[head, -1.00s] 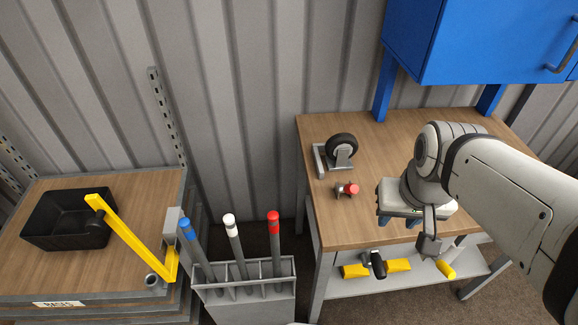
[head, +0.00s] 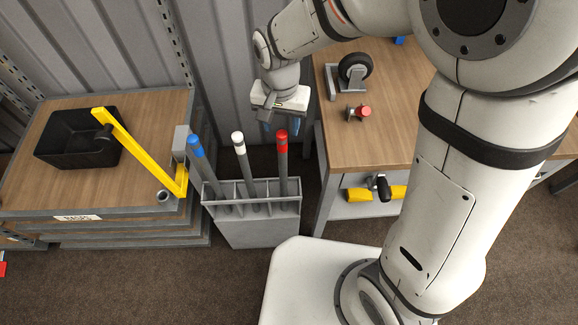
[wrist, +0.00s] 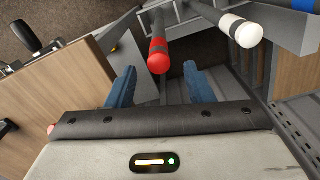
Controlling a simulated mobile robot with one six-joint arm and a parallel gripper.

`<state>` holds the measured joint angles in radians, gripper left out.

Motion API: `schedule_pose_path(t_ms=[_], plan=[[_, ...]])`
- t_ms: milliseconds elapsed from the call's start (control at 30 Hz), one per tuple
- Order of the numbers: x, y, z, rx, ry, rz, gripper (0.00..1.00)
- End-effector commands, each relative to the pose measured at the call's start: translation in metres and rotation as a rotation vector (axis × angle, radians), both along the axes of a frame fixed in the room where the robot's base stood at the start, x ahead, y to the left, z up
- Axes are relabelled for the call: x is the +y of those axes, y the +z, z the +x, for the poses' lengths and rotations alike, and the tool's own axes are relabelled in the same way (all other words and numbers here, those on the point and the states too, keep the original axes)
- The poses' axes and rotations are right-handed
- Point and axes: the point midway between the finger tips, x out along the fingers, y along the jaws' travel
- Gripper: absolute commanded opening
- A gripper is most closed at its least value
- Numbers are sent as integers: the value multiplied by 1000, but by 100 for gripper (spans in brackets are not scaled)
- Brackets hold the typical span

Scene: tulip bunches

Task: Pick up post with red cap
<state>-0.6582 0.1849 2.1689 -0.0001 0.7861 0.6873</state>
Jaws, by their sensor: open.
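The post with the red cap (head: 282,160) stands upright in the right part of a grey divided rack. It also shows in the wrist view (wrist: 158,55), its red end just ahead of the fingertips and roughly between them, a little toward the left one. My gripper (head: 281,127) is open, its blue fingers right behind and above the red cap in the head view. It also shows in the wrist view (wrist: 160,84), with nothing between the fingers. A post with a white cap (head: 242,155) and a post with a blue cap (head: 205,165) stand to the left in the same rack.
The grey rack (head: 251,224) stands on the floor between two benches. The left bench (head: 40,190) carries a black bin (head: 70,150) and a yellow bar (head: 140,150). The right wooden bench (head: 385,110) holds a caster wheel (head: 354,70) and a small red-topped part (head: 362,112).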

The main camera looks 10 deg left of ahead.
Motion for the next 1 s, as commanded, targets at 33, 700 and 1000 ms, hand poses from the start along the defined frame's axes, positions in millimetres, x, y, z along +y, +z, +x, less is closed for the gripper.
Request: schedule_pose_path(t_ms=[33, 700, 1000], plan=[[2, -7, -1, 3, 0, -3, 47], [0, -76, -1, 1, 2, -1, 47], [0, -76, -1, 1, 2, -1, 34]])
